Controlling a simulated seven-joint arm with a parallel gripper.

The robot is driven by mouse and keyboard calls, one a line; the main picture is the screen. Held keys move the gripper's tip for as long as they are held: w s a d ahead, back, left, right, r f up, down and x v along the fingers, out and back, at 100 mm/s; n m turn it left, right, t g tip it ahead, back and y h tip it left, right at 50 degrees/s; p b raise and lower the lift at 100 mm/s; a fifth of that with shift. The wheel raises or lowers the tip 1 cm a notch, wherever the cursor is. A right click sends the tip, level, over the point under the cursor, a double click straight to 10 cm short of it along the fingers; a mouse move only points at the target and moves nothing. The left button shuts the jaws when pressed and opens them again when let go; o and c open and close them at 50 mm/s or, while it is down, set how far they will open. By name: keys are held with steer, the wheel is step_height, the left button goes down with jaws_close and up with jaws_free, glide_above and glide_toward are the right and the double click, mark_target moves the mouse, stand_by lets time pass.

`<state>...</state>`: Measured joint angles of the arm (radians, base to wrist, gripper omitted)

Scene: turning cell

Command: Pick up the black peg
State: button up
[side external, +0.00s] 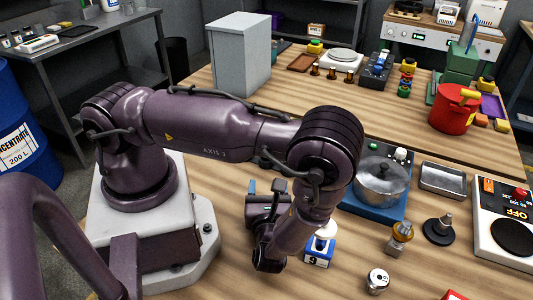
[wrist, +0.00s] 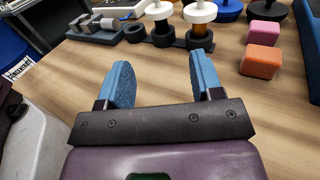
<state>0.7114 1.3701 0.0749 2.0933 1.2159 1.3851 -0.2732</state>
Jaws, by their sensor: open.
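My gripper (wrist: 160,82) is open and empty, its two blue-padded fingers apart above bare wood in the wrist view. In the side view my gripper (side external: 264,205) is partly hidden by my own forearm. I cannot single out the black peg with certainty. In the wrist view, beyond the fingers, stand two spool-like pieces with white and orange parts on black bases (wrist: 198,42). A dark round piece (wrist: 275,9) stands at the upper right edge, cut off by the frame. All of these are apart from the fingers.
A pink block (wrist: 263,32) and an orange block (wrist: 260,61) lie right of the fingers. A grey fixture (wrist: 98,29) lies beyond them. In the side view, a pot (side external: 380,184), a metal tray (side external: 443,180) and a switch box (side external: 507,225) stand right. Wood between the fingers is clear.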

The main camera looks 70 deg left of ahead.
steer(key=x, duration=1.2)
steer(key=shift+w+a, duration=0.1)
steer(key=shift+a, duration=0.15)
steer(key=c, duration=0.8)
steer(key=shift+r, duration=0.1)
